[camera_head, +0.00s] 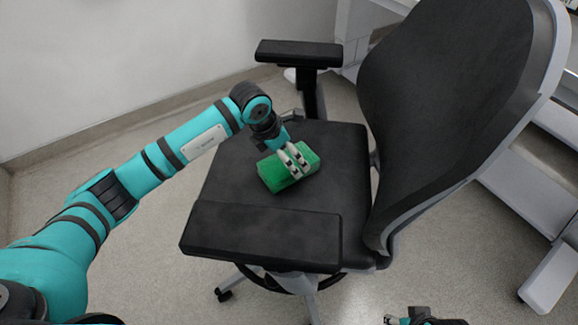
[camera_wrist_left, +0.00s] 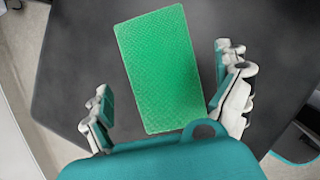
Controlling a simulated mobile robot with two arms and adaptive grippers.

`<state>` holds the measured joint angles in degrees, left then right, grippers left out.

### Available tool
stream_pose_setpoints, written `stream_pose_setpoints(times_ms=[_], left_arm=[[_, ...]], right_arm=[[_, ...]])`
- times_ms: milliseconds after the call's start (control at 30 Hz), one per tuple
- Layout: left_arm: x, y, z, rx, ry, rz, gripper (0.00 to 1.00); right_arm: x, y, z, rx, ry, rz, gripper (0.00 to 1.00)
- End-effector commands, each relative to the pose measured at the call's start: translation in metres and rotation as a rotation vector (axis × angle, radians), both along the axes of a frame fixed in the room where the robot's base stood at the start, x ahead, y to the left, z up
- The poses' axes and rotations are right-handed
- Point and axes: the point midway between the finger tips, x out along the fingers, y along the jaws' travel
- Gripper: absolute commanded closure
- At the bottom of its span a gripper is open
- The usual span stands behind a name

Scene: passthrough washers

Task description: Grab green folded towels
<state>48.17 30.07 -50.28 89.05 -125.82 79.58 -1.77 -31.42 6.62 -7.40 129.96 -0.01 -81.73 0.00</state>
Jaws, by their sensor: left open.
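A green folded towel (camera_head: 287,170), a thick rectangular block, lies on the black seat of an office chair. My left gripper (camera_head: 293,161) is directly above the towel in the head view. In the left wrist view the towel (camera_wrist_left: 160,68) lies tilted between the two open fingers (camera_wrist_left: 168,98), with a gap on each side. The towel reaches forward past the fingertips, and its near end meets the edge of the gripper body in the picture. Whether the fingers touch it cannot be told. Part of my right gripper (camera_head: 390,320) shows at the bottom edge of the head view.
The black office chair seat (camera_head: 230,180) has bare room around the towel. An armrest (camera_head: 298,53) stands at its far side, another armrest (camera_head: 262,235) is at the near side, and the tall backrest (camera_head: 440,110) is to the right. A white wall (camera_head: 100,60) is behind left.

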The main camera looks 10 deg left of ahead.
Motion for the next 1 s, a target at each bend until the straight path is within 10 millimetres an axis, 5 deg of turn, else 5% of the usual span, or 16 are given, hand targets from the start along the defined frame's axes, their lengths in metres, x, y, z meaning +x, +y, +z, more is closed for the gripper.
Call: stream_pose_setpoints(times_ms=[200, 533, 933, 1000], left_arm=[[0.002, -0.003, -0.035, -0.001, 0.003, 0.001, 0.0], [0.004, -0.005, -0.042, 0.0, 0.001, 0.0, 0.0], [0.004, -0.005, -0.042, -0.001, 0.001, 0.001, 0.51], [0.004, -0.005, -0.042, -0.001, 0.001, 0.001, 0.52]], right_arm=[[-0.004, -0.001, 0.021, 0.001, -0.015, -0.001, 0.6], [-0.007, -0.001, 0.029, 0.0, -0.016, -0.002, 0.6], [-0.007, -0.002, 0.029, 0.0, -0.015, -0.002, 0.6], [-0.007, -0.002, 0.029, 0.0, -0.015, -0.002, 0.6]])
